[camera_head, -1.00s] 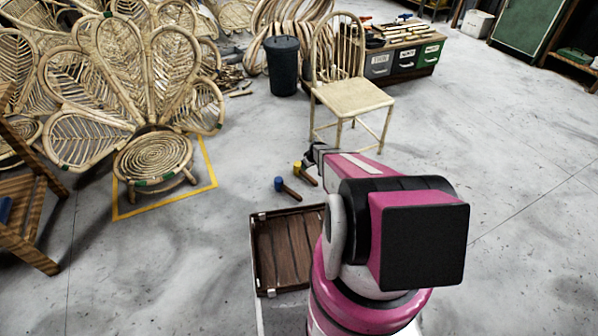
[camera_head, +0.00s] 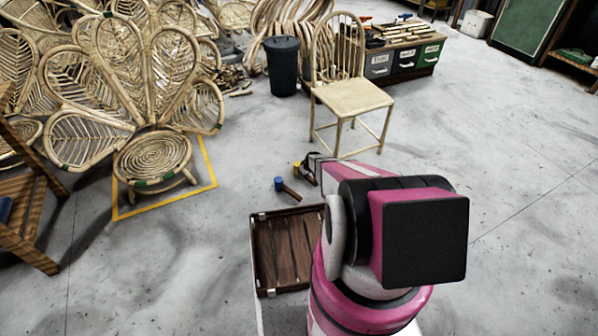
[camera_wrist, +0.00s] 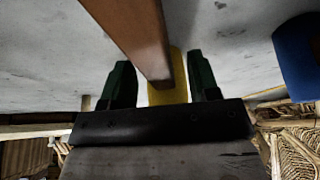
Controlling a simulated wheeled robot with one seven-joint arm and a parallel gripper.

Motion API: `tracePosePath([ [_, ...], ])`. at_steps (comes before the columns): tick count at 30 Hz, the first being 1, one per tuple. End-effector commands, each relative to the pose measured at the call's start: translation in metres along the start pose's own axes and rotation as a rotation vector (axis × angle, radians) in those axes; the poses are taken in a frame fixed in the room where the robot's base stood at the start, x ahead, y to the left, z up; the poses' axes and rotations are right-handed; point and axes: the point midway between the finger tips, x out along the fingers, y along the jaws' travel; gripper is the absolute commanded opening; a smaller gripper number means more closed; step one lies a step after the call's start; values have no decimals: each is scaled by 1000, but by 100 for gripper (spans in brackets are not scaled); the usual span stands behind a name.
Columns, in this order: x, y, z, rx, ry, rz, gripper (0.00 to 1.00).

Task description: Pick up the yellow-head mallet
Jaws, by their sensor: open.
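The yellow-head mallet (camera_head: 296,166) lies on the grey floor, and its handle is mostly hidden behind my gripper (camera_head: 309,167) in the head view. In the wrist view its yellow head (camera_wrist: 173,92) shows between the two dark green fingers of my gripper (camera_wrist: 160,65). Its brown wooden handle (camera_wrist: 135,35) runs from there to the top of that view. The fingers are open, with visible gaps on both sides of the head. A blue-head mallet (camera_head: 280,184) lies to the left, and its blue head (camera_wrist: 298,55) shows at the right of the wrist view.
A dark wooden slatted tray (camera_head: 284,255) is in front, left of my arm. A pale rattan chair (camera_head: 351,97) stands behind my gripper. A peacock-shaped rattan chair (camera_head: 153,158) stands left inside yellow floor tape. Open floor lies to the right.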

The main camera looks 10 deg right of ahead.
Motion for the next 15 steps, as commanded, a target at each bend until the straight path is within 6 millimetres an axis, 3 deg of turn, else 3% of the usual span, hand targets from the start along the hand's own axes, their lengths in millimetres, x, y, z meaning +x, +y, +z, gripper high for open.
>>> tracePosePath([
  [3, 16, 1, 0, 0, 0, 0, 55],
  [11, 17, 0, 0, 1, 0, 0, 52],
  [15, 17, 0, 0, 0, 0, 0, 6],
])
